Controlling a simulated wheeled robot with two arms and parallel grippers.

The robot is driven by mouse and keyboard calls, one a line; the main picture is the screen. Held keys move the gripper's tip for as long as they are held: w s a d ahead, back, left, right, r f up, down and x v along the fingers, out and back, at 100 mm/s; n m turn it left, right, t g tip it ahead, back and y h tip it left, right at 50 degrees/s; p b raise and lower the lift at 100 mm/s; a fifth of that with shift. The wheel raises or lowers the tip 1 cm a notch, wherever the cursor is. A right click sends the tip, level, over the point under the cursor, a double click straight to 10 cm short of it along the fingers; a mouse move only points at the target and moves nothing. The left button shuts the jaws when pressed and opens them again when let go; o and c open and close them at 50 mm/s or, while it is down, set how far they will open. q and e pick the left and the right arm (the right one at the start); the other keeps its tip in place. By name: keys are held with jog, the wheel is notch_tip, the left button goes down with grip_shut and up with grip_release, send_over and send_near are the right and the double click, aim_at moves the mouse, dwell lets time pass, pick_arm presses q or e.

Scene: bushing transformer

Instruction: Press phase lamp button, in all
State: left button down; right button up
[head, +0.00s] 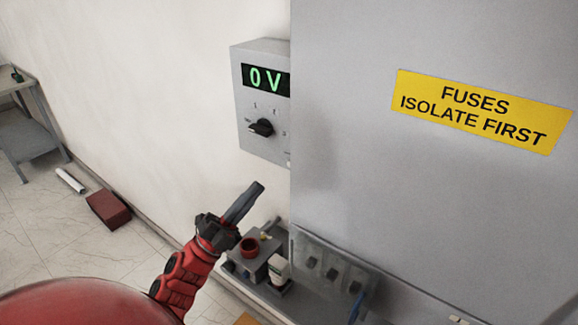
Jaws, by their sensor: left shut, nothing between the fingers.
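No lamp button can be made out in the head view. A grey wall box (244,123) has a green display (266,79) reading "0 V" and a black rotary knob (261,127) with small markings around it. The grey cabinet in front hides the right edge of the box. My left gripper (257,188) is shut and empty. It points up and to the right, below the box in the picture and apart from it. My right gripper is not in view.
A large grey cabinet (360,190) with a yellow "FUSES ISOLATE FIRST" label (478,111) fills the right side. A red box (108,209) and a bench (38,135) stand at left.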

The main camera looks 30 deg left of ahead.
pick_arm(q)
jog(key=w+b, duration=0.3)
jog(key=w, duration=0.4)
jog(key=shift+w+d+b, duration=0.3)
jog(key=shift+h, duration=0.3)
dwell(1.4)
jog(key=shift+w+b, duration=0.35)
jog(key=shift+w, duration=0.1)
jog(key=shift+w+d+b, duration=0.1)
jog(key=shift+w+b, duration=0.2)
jog(key=shift+w, duration=0.05)
dwell(0.5)
jog(key=shift+s, duration=0.85)
